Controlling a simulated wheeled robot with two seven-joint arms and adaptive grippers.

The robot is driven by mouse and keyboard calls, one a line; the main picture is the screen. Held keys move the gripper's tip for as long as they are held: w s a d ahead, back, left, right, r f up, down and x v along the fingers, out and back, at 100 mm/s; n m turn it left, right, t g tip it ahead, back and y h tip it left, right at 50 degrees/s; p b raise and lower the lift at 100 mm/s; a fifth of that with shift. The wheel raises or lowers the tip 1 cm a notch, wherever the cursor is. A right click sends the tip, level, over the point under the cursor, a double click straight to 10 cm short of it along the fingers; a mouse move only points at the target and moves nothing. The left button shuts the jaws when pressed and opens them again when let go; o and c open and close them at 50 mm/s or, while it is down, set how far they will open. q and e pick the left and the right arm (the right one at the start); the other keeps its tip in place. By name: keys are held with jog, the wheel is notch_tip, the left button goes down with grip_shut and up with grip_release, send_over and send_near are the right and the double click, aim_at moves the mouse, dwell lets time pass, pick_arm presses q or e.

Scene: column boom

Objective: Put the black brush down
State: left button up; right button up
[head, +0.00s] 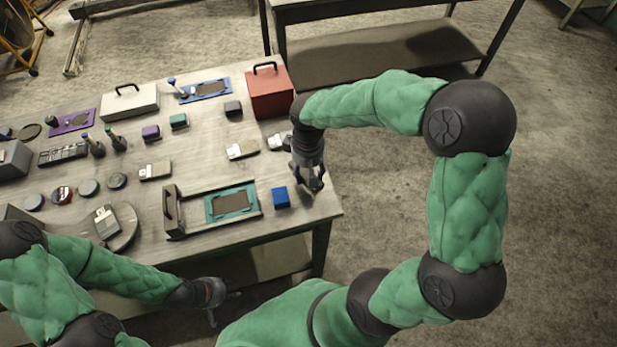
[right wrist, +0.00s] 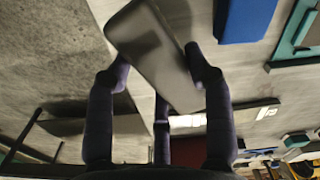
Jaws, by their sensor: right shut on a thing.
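My right gripper (head: 309,184) points down over the right edge of the table, near the blue block (head: 281,197). In the right wrist view its dark fingers (right wrist: 160,95) are shut on the black brush (right wrist: 155,50), a dark grey block that sits tilted between them. In the head view I cannot make out the brush at the gripper. I cannot tell whether the brush touches the tabletop (head: 322,207). My left gripper (head: 226,308) is low in front of the table's near edge, its fingers spread apart, and holds nothing visible.
The blue block also shows in the right wrist view (right wrist: 246,18). A teal tray (head: 213,208) with a brown pad lies left of it. A red toolbox (head: 270,95) stands behind my right gripper. Several small blocks and discs crowd the left side. Some bare tabletop surrounds the blue block.

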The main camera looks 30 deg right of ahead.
aim_at(308, 170)
jog(key=shift+f+b, duration=0.35)
jog(key=shift+f, duration=1.25)
jog(key=shift+f, duration=0.15)
jog(key=o, duration=1)
notch_tip(308, 170, up, 12)
jog(key=p, duration=0.3)
jog(key=shift+r+p, duration=0.25)
jog(key=shift+p, duration=0.1)
